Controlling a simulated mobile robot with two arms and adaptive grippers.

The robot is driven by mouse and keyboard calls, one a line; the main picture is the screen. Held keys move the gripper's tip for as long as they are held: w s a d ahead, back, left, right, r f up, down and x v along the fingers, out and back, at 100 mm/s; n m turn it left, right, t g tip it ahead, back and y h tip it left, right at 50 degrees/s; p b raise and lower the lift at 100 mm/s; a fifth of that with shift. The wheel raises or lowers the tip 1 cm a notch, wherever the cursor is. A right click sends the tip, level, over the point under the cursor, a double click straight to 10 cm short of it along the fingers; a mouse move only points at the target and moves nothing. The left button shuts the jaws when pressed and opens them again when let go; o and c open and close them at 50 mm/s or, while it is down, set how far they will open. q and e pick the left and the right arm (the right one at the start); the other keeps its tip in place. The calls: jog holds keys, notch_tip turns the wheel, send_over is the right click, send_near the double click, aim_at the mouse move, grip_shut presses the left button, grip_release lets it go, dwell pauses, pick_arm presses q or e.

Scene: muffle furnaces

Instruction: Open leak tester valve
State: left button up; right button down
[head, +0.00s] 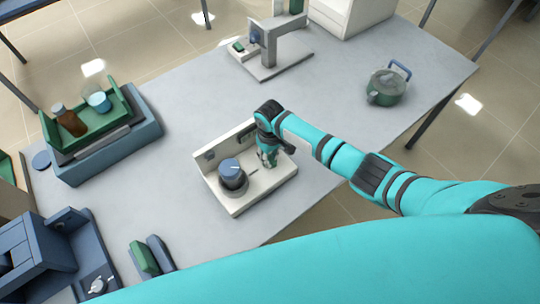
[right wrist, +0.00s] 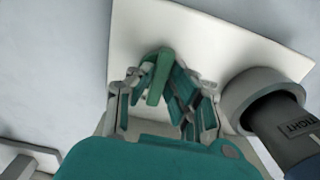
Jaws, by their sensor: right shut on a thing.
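The leak tester (head: 239,203) is a white L-shaped base with a low back wall, standing on the grey table. A dark blue capped cylinder (head: 232,172) sits in a grey collar on its left part. In the right wrist view the cylinder (right wrist: 290,128) is at the right and carries a label with lettering. My right gripper (head: 268,160) points down over the right part of the base. In the right wrist view, my right gripper (right wrist: 165,98) is shut on a green valve handle (right wrist: 158,76), which stands up between its fingers. The handle's lower end is hidden. My left gripper is not in view.
A blue-grey unit with a green tray (head: 84,146) holding bottles stands at the left. A blue machine (head: 40,255) is at lower left, near green and blue blocks (head: 145,258). A grey stand (head: 270,60) and a green pot (head: 385,88) are farther back. Table between is clear.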

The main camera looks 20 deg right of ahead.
aim_at(270, 158)
jog(key=shift+w, duration=0.1)
jog(key=c, duration=1.3)
grip_release()
notch_tip(270, 158, up, 12)
jog(key=shift+r, duration=0.1)
